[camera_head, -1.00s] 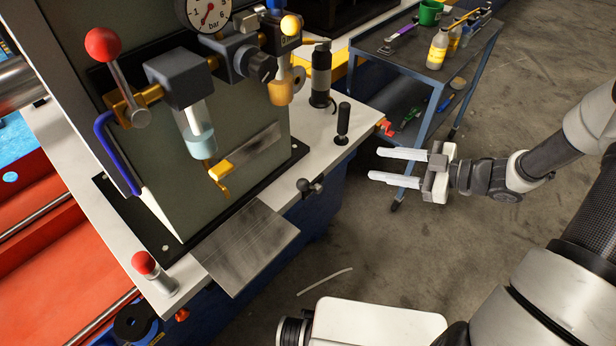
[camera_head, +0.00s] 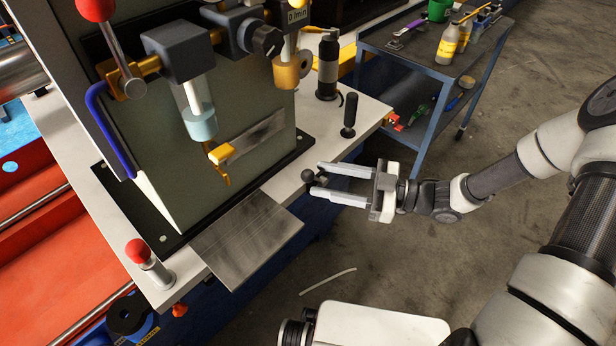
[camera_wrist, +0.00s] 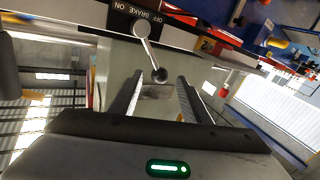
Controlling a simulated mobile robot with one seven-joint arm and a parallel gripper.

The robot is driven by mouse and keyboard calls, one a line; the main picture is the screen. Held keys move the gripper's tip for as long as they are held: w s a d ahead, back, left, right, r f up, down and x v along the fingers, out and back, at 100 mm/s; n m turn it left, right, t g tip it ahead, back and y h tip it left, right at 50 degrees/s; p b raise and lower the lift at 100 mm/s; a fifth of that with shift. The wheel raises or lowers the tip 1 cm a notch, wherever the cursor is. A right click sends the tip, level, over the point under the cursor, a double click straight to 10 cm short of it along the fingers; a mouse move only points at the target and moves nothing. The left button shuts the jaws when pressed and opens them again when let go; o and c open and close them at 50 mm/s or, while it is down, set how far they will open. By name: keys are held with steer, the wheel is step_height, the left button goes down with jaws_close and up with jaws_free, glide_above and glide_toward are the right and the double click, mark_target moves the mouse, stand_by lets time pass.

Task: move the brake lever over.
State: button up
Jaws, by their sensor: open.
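The brake lever (camera_wrist: 149,50) shows in the wrist view as a silver arm with a dark ball knob, on a black plate (camera_wrist: 138,15) lettered BRAKE, ON and OFF. The lever slants from its pivot down to the right, toward my gripper. In the head view its dark knob (camera_head: 308,176) sticks out from the front edge of the white bench. My gripper (camera_head: 316,178) is open, with its fingertips at the knob, one to each side as seen. In the wrist view the knob lies between the fingertips (camera_wrist: 160,80); contact cannot be told.
A black upright handle (camera_head: 349,115) stands on the bench (camera_head: 310,150) behind my gripper. A metal plate (camera_head: 247,238) juts out to its left. A red-knobbed post (camera_head: 145,258) is further left. A blue cart (camera_head: 430,100) stands behind; floor in front is open.

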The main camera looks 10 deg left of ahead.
mark_target(308, 176)
steer(key=shift+w+a, duration=0.1)
steer(key=shift+a, duration=2.25)
jaws_close()
